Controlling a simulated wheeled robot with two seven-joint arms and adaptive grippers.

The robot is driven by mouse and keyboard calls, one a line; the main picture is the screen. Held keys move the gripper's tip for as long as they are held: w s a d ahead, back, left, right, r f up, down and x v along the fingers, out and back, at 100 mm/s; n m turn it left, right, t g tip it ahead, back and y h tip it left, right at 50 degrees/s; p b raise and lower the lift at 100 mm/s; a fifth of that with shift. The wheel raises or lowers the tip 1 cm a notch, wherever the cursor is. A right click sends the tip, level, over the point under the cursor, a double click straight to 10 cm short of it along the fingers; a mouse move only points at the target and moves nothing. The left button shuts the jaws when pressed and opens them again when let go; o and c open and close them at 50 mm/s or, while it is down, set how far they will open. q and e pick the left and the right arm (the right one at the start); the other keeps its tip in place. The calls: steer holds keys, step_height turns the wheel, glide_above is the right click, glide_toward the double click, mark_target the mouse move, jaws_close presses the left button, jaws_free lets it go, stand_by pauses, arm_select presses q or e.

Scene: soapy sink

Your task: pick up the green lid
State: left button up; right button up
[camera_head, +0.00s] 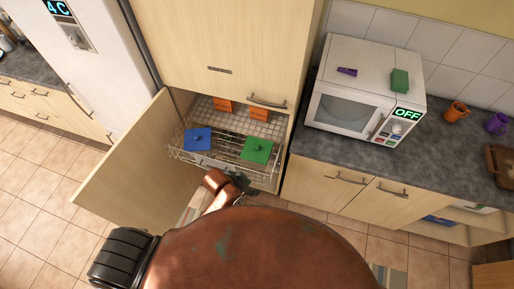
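The green lid (257,150), a square flat piece with a small knob, rests on the right part of a pulled-out wire rack (179,155) in the open lower cupboard. A similar blue lid (197,138) lies to its left on the rack. My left gripper (243,181), dark and small in view, is at the front edge of the rack, just below and left of the green lid in the picture, seemingly apart from it. Its fingers are too small to tell open from shut. My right gripper is not in view.
The cupboard door (130,165) stands open at left. Two orange items, one of them here (259,116), stand behind the rack. A microwave (365,88) carries a green block (400,80) and a purple item (347,71). Orange (457,110) and purple (497,123) mugs stand on the counter.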

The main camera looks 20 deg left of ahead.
arm_select(q)
steer(key=d+r+m+g+h, duration=0.1)
steer(key=d+r+m+g, duration=0.3)
steer(key=d, duration=0.7)
steer(key=d+r+m+t+h, duration=0.1)
steer(key=d+r+m, duration=0.1)
steer(key=d+m, duration=0.6)
steer(key=m+y, duration=0.4)
steer(key=y, duration=0.6)
glide_toward(257, 147)
steer(key=f, duration=0.1)
steer(key=shift+p+x, duration=0.5)
steer(key=shift+x, duration=0.55)
steer(key=p+x, duration=0.1)
steer(key=x, duration=0.3)
steer(key=shift+a+p, duration=0.25)
steer(key=shift+p, duration=0.1)
steer(key=shift+w+a+f, duration=0.15)
steer(key=shift+a+f, duration=0.05)
steer(key=shift+f, duration=0.4)
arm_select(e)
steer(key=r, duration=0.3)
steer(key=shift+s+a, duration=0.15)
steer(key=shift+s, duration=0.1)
